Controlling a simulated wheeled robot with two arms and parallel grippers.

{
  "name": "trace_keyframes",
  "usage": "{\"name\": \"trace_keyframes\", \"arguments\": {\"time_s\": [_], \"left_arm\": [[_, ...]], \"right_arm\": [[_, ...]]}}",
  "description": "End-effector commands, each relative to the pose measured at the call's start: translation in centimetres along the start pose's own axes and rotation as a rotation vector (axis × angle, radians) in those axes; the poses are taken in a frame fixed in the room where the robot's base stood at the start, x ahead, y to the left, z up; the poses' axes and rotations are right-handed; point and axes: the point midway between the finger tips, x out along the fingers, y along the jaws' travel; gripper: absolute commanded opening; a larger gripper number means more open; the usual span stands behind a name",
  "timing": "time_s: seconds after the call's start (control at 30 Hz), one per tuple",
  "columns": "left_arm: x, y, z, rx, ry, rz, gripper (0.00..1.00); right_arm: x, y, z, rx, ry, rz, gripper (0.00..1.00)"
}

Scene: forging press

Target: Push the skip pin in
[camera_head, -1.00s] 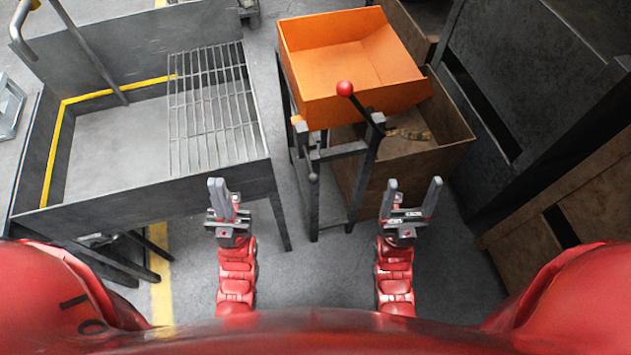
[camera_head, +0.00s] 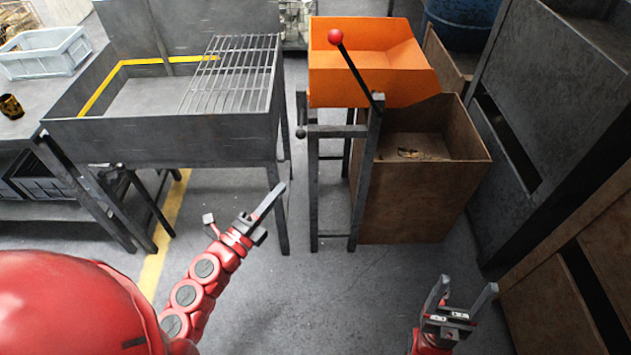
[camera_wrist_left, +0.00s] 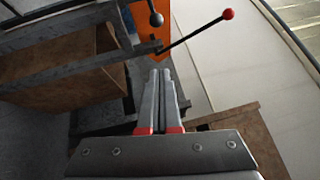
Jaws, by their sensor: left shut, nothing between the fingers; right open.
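The orange skip (camera_head: 365,75) sits on a dark metal stand, with a red-knobbed lever (camera_head: 337,37) leaning on its frame. A small dark round knob (camera_head: 300,133), which looks like the skip pin, sticks out at the left of the stand. It also shows in the left wrist view as a grey ball (camera_wrist_left: 156,19), beyond the fingertips. My left gripper (camera_head: 278,191) is shut and empty, below and left of the knob, apart from it. Its closed fingers (camera_wrist_left: 162,76) point toward the stand in the wrist view. My right gripper (camera_head: 463,292) is open and empty at the lower right.
A grey metal table with a wire grate (camera_head: 232,75) stands left of the skip stand, its legs close to my left gripper. A rusty brown bin (camera_head: 415,200) stands behind and right of the stand. Dark cabinets line the right side. Floor between my arms is clear.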

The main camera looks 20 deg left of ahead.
Motion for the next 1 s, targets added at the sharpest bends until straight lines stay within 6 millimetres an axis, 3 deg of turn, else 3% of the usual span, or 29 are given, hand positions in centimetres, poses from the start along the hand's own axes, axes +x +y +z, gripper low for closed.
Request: {"name": "trace_keyframes", "arguments": {"time_s": [0.4, 0.57, 0.77, 1.0], "left_arm": [[-0.1, 0.1, 0.6, 0.03, -0.022, 0.009, 0.0], [0.9, 0.1, 0.6, 0.03, -0.018, 0.008, 0.0], [4.0, 0.0, 0.5, 0.029, -0.015, 0.007, 0.0], [9.2, -0.1, 0.7, 0.028, -0.017, 0.007, 0.0]], "right_arm": [[-0.2, 0.0, 0.0, 0.0, 0.0, 0.0, 0.74], [0.0, 0.0, 0.0, 0.0, 0.0, 0.0, 0.74], [0.5, 0.0, -0.1, 0.0, 0.0, 0.0, 0.74], [1.4, 0.1, -0.2, 0.0, 0.0, 0.0, 0.74]]}}
